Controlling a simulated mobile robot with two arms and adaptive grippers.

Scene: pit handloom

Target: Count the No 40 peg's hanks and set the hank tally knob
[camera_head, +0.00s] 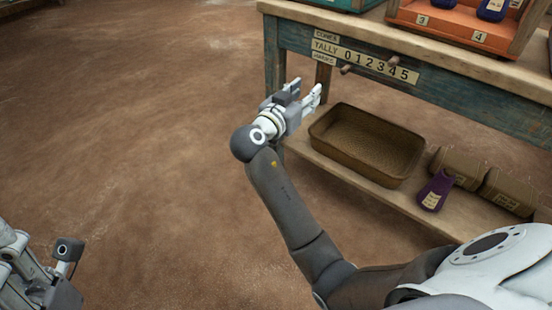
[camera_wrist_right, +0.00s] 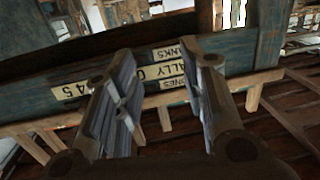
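The tally strip (camera_head: 367,63) with digits 0 to 5 is on the blue bench front. Its labels seem to read CONES above and HANKS below. One wooden knob (camera_head: 346,69) sits under the digits near 0, at the HANKS side. Another knob (camera_head: 393,61) sits above the digits around 3 to 4. My right gripper (camera_head: 305,90) is open and empty, left of and below the strip. In the right wrist view the strip (camera_wrist_right: 72,91) appears upside down beyond the spread fingers (camera_wrist_right: 163,95). My left gripper (camera_head: 45,280) is partly in view, its fingers unclear. No No 40 peg or hanks are identifiable.
A woven basket (camera_head: 368,145) stands on the lower shelf (camera_head: 400,198). Beside it are a purple labelled item (camera_head: 435,190) and brown labelled bundles (camera_head: 458,167). An orange tray (camera_head: 455,37) with numbers 3 and 4 is on top. The earthen floor (camera_head: 130,110) to the left is clear.

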